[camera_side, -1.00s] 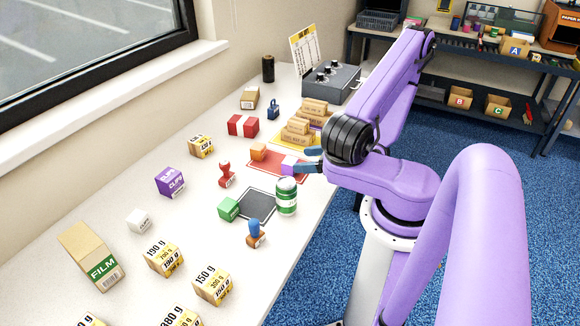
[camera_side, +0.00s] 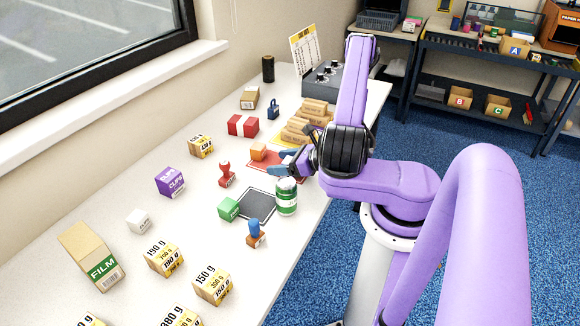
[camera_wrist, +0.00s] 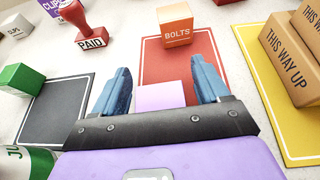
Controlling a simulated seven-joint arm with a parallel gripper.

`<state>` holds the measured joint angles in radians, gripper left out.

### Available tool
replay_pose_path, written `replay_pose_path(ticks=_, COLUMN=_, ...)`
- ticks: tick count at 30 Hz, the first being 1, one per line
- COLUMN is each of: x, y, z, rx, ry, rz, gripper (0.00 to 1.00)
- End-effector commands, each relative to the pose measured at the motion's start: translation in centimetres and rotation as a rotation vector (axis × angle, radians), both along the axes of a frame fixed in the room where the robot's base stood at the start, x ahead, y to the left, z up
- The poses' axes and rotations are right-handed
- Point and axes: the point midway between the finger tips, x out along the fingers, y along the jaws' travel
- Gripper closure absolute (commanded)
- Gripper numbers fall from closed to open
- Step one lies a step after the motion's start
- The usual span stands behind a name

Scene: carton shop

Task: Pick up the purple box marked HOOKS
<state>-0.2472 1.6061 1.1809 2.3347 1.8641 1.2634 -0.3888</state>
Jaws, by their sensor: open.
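A plain light-purple box face (camera_wrist: 160,96) shows on the red mat in the wrist view, between and beyond my gripper's fingers; no lettering on it can be read. In the side view my gripper hides this box. My gripper (camera_wrist: 161,72) is open, its two blue fingers apart with the box not clamped. In the side view my gripper (camera_side: 277,164) is low over the red mat (camera_side: 262,166). Another purple box, marked CLIPS (camera_side: 170,182), stands farther left on the table.
An orange BOLTS box (camera_wrist: 174,25) stands at the red mat's far part. A red PAID stamp (camera_wrist: 88,30) is to the left. Brown THIS WAY UP cartons (camera_wrist: 285,58) stand on the yellow mat at right. A green-and-white jar (camera_side: 287,197) is close to my gripper.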

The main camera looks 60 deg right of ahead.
Motion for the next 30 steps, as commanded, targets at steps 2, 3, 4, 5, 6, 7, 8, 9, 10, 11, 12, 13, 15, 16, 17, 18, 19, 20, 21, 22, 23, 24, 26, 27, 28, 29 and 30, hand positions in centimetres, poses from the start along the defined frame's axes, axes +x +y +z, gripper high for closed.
replay_pose_path(ticks=2, x=0.0, y=0.0, z=0.0, rx=0.0, ry=0.0, rz=0.0, gripper=0.26)
replay_pose_path(ticks=3, x=0.0, y=0.0, z=0.0, rx=0.0, ry=0.0, rz=0.0, gripper=0.29)
replay_pose_path(ticks=4, x=0.0, y=0.0, z=0.0, rx=0.0, ry=0.0, rz=0.001, gripper=0.39)
replay_pose_path(ticks=5, x=0.0, y=0.0, z=0.0, rx=0.0, ry=0.0, rz=0.001, gripper=0.48)
replay_pose_path(ticks=6, x=0.0, y=0.0, z=0.0, rx=0.0, ry=0.0, rz=0.001, gripper=0.61)
replay_pose_path(ticks=7, x=0.0, y=0.0, z=0.0, rx=0.0, ry=0.0, rz=0.001, gripper=0.71)
replay_pose_path(ticks=8, x=0.0, y=0.0, z=0.0, rx=0.0, ry=0.0, rz=0.001, gripper=0.81)
replay_pose_path(ticks=9, x=0.0, y=0.0, z=0.0, rx=0.0, ry=0.0, rz=0.001, gripper=0.83)
replay_pose_path(ticks=10, x=0.0, y=0.0, z=0.0, rx=0.0, ry=0.0, rz=0.001, gripper=0.83)
replay_pose_path(ticks=11, x=0.0, y=0.0, z=0.0, rx=0.0, ry=0.0, rz=0.001, gripper=0.83)
replay_pose_path(ticks=12, x=0.0, y=0.0, z=0.0, rx=0.0, ry=0.0, rz=0.001, gripper=0.83)
replay_pose_path(ticks=13, x=0.0, y=0.0, z=0.0, rx=0.0, ry=0.0, rz=0.001, gripper=0.83)
replay_pose_path(ticks=15, x=0.0, y=0.0, z=0.0, rx=0.0, ry=0.0, rz=0.001, gripper=0.83)
replay_pose_path(ticks=16, x=0.0, y=0.0, z=0.0, rx=0.0, ry=0.0, rz=0.001, gripper=0.83)
replay_pose_path(ticks=17, x=0.0, y=0.0, z=0.1, rx=0.0, ry=0.0, rz=0.001, gripper=0.83)
replay_pose_path(ticks=18, x=0.0, y=0.0, z=0.1, rx=0.0, ry=0.0, rz=0.001, gripper=0.83)
replay_pose_path(ticks=19, x=0.0, y=0.0, z=0.2, rx=0.0, ry=0.0, rz=0.001, gripper=0.83)
replay_pose_path(ticks=20, x=0.0, y=0.0, z=0.3, rx=0.0, ry=0.0, rz=0.001, gripper=0.83)
replay_pose_path(ticks=21, x=0.0, y=0.0, z=0.4, rx=-0.001, ry=0.0, rz=0.001, gripper=0.83)
replay_pose_path(ticks=22, x=0.0, y=0.0, z=0.6, rx=0.0, ry=0.0, rz=0.001, gripper=0.83)
replay_pose_path(ticks=23, x=0.0, y=0.0, z=0.8, rx=-0.001, ry=0.0, rz=0.001, gripper=0.83)
replay_pose_path(ticks=24, x=0.0, y=0.0, z=1.0, rx=-0.001, ry=0.0, rz=0.001, gripper=0.83)
replay_pose_path(ticks=26, x=0.0, y=0.0, z=1.6, rx=-0.001, ry=0.0, rz=0.001, gripper=0.83)
replay_pose_path(ticks=27, x=0.0, y=0.0, z=2.0, rx=-0.001, ry=0.0, rz=0.002, gripper=0.83)
replay_pose_path(ticks=28, x=0.0, y=0.0, z=2.4, rx=-0.002, ry=0.0, rz=0.002, gripper=0.83)
replay_pose_path(ticks=29, x=0.0, y=0.0, z=2.8, rx=-0.002, ry=0.0, rz=0.002, gripper=0.83)
replay_pose_path(ticks=30, x=0.0, y=0.0, z=3.4, rx=-0.004, ry=0.0, rz=0.002, gripper=0.83)
